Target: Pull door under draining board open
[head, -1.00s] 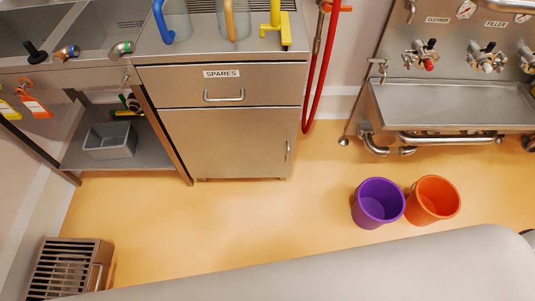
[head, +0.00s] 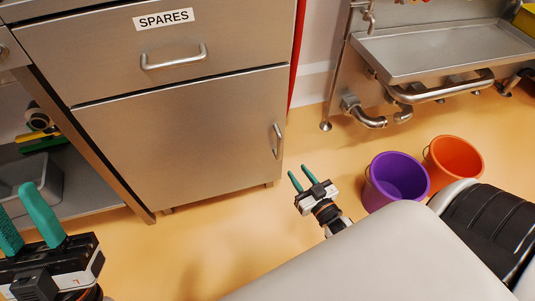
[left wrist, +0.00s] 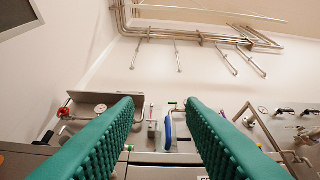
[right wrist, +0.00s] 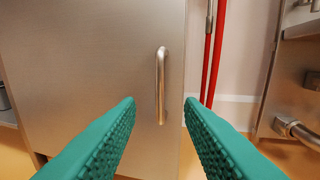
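The steel cabinet door (head: 185,140) is shut below the drawer labelled SPARES (head: 165,48). Its upright bar handle (head: 277,141) is near the door's right edge. My right gripper (head: 302,176) is open and empty, in front of and apart from the handle. In the right wrist view the door handle (right wrist: 161,86) stands between the two green fingertips (right wrist: 160,105), farther off. My left gripper (head: 22,212) is open and empty at the lower left. In the left wrist view its fingers (left wrist: 160,103) point toward the wall and the top of the units.
A purple bucket (head: 396,180) and an orange bucket (head: 453,162) stand on the floor right of my right gripper. A steel trough (head: 440,50) with pipes is at the upper right. An open shelf with a grey bin (head: 45,180) is left of the door. Floor before the cabinet is clear.

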